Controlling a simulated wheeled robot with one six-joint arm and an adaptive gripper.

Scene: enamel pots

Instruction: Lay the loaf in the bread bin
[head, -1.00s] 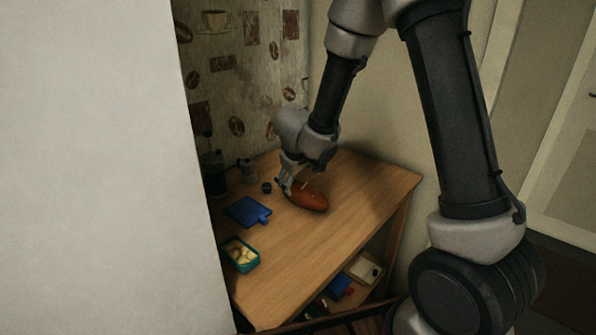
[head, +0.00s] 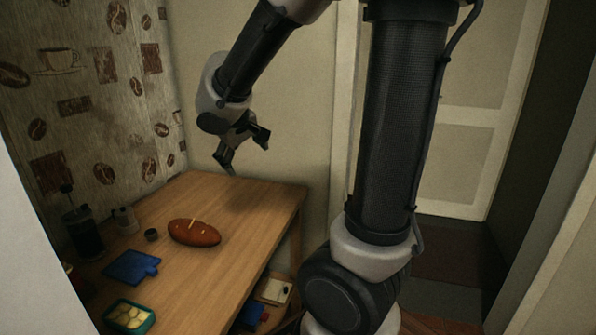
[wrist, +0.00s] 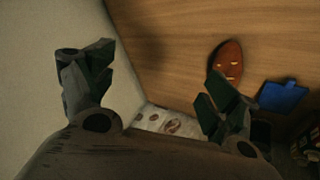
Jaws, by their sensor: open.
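The brown, oval loaf (head: 194,233) with pale score marks lies on the wooden table. It also shows in the wrist view (wrist: 228,62), beyond the right-hand finger. My gripper (head: 244,153) is open and empty, raised above the far end of the table, up and to the right of the loaf and clear of it. In the wrist view my gripper's fingers (wrist: 157,90) stand wide apart with nothing between them. I cannot make out a bread bin in any view.
On the table (head: 235,212) are a blue board (head: 131,266), a teal box (head: 129,317) with yellow pieces, a small dark cup (head: 151,234) and a dark press-like jar (head: 83,232). A lower shelf holds several items. The table's far right is clear.

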